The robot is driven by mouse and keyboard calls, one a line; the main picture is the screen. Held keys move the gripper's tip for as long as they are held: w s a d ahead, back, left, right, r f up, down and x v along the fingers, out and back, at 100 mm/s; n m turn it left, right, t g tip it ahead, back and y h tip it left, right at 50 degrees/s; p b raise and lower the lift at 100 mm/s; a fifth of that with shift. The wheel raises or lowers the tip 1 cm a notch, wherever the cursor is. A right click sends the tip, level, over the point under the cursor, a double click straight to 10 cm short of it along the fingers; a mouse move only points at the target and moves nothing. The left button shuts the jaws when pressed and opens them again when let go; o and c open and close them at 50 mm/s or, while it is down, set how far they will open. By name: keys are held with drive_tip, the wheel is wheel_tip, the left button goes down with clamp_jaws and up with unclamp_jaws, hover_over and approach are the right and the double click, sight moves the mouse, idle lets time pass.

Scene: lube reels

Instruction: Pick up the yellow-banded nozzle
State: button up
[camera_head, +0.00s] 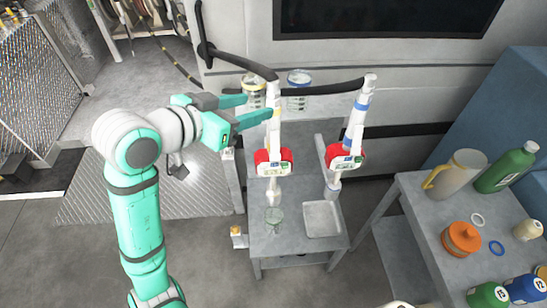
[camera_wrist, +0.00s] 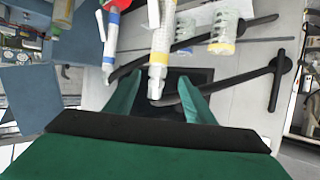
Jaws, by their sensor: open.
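The yellow-banded nozzle (camera_head: 274,140) hangs upright, spout down, from a black hose in the head view. It has a white handle, a yellow band near the top and a red meter body. In the wrist view the nozzle (camera_wrist: 158,52) appears between and beyond the fingertips, with its yellow band visible. My gripper (camera_head: 257,107) is open, its teal fingers pointing right at the nozzle's upper handle. The wrist view shows the open gripper (camera_wrist: 160,80) too, with no finger visibly closed on the nozzle. Whether the fingers surround the handle is hard to tell.
A blue-banded nozzle (camera_head: 352,130) hangs just to the right. Below stands a small metal table (camera_head: 295,248) with a clear cup (camera_head: 274,219) and a tray (camera_head: 321,219). A side table (camera_head: 417,212) with bottles and a jug stands at right.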

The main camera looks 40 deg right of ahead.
sight(269, 104)
drive_tip(key=x, duration=0.5)
drive_tip(key=shift+s+d+f, duration=0.15)
drive_tip(key=shift+s+f, duration=0.05)
drive_tip(key=shift+w+d+f, duration=0.2)
drive_tip(key=shift+d, duration=0.3)
drive_tip(key=shift+c, duration=0.7)
clamp_jaws()
